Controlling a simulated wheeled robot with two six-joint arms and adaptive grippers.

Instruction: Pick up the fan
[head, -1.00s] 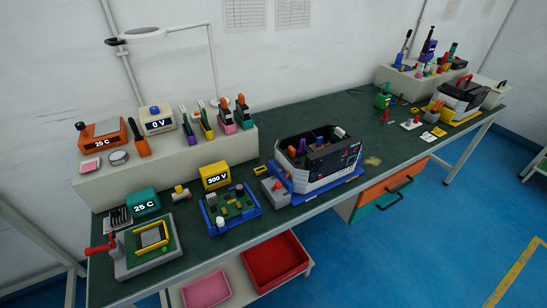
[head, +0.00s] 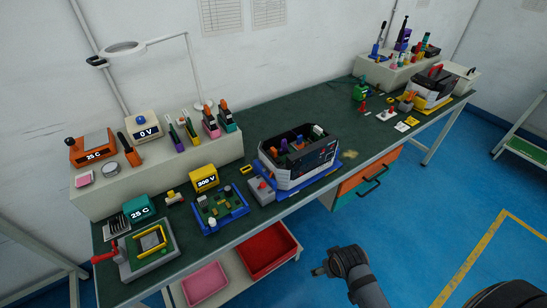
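I cannot pick out a fan for certain at this size. An open black and white case (head: 296,177) stands on a blue base on the green workbench, with several small coloured parts inside whose kinds I cannot tell. A second dark case (head: 432,89) with a red handle stands at the far right end of the bench. Dark arm parts of mine (head: 348,262) show at the bottom, in front of the bench and over the floor. I make out no gripper fingers, and nothing held shows.
The green bench (head: 255,222) carries a circuit board on a blue tray (head: 220,209), a yellow 300 V box (head: 205,178) and a grey board fixture (head: 148,250). Red (head: 266,250) and pink (head: 205,284) bins sit below. Blue floor in front is open.

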